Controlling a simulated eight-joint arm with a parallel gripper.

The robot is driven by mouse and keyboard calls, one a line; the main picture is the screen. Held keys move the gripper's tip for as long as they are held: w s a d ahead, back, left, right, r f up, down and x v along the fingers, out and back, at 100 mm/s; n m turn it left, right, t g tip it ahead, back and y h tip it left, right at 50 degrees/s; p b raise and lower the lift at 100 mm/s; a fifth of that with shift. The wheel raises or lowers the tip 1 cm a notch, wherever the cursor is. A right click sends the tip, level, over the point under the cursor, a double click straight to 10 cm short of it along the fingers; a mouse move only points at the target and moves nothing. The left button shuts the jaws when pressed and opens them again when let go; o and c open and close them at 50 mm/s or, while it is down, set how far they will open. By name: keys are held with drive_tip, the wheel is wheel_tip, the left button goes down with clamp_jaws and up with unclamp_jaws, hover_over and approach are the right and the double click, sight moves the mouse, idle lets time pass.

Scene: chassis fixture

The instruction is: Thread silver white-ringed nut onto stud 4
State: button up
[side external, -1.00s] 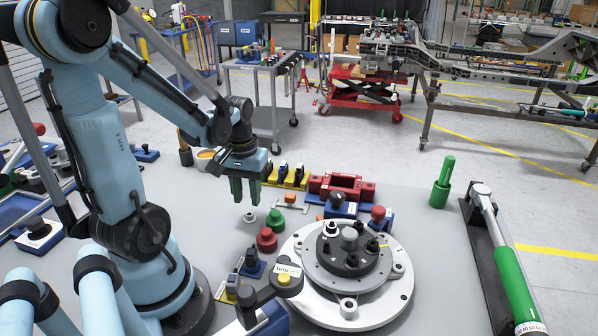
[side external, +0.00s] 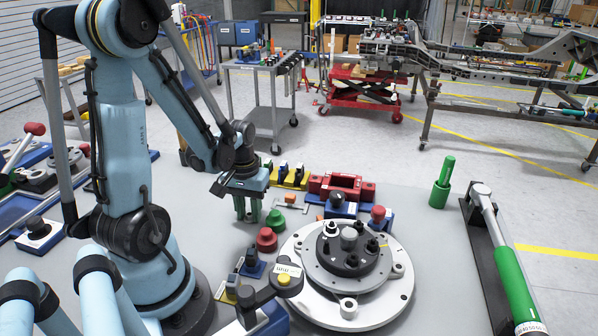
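My gripper (side external: 247,211) points straight down with its green fingers low at the table, at the spot where the small silver white-ringed nut lay. The fingers cover that nut, and whether they are closed on it cannot be made out. The round fixture (side external: 388,297) stands to the right, with a dark hub (side external: 347,261) carrying several upright studs. A silver-and-white nut (side external: 330,229) sits on the hub's back-left stud. The stud numbers are too small to read.
A green knobbed piece (side external: 275,220) and a red one (side external: 267,240) stand close right of my gripper. A torque wrench (side external: 505,255) lies at the right.

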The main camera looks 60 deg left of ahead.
sight(249, 214)
clamp_jaws()
drive_tip(key=shift+r, duration=1.25)
drive_tip(key=shift+r, duration=0.1)
wheel_tip(249, 214, up, 18)
drive_tip(key=w+d+m, duration=0.2)
drive_tip(key=d+m, duration=0.1)
drive_tip(key=d, duration=0.9)
drive_tip(key=w+d+m, duration=0.3)
drive_tip(key=d, duration=0.9)
drive_tip(key=shift+s+a+f, duration=0.1)
drive_tip(key=shift+f, duration=2)
drive_tip(key=shift+s+a+f, duration=0.1)
drive_tip(key=shift+f, duration=1.95)
